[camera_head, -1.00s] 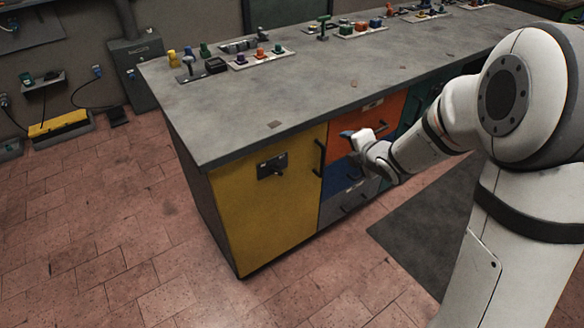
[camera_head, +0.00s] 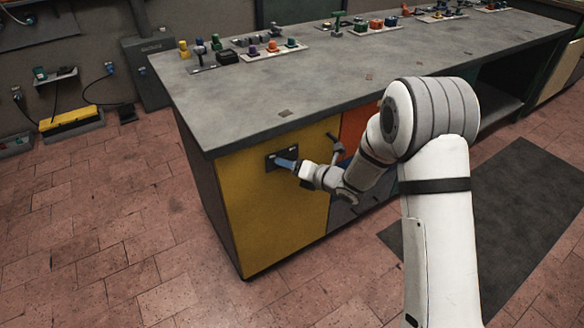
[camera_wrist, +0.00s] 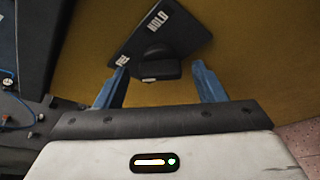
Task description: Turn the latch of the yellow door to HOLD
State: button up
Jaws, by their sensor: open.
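The yellow door (camera_head: 262,215) is on the near left of the workbench and looks shut. Its dark latch plate (camera_wrist: 190,36) sits near the door's top, with a HOLD label at one end and a second label, too small to read, at the other. The dark latch handle (camera_wrist: 158,70) stands out from the plate; I cannot tell which label it points to. My gripper (camera_wrist: 159,72) is open, its two blue fingers on either side of the handle, with gaps visible. In the head view my gripper (camera_head: 287,162) is at the latch and hides most of it.
The workbench top (camera_head: 330,80) overhangs just above the latch. A dark door handle (camera_head: 334,142) is close to my wrist.

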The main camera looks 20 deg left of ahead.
jog(key=shift+w+a, duration=0.1)
jog(key=shift+a, duration=0.15)
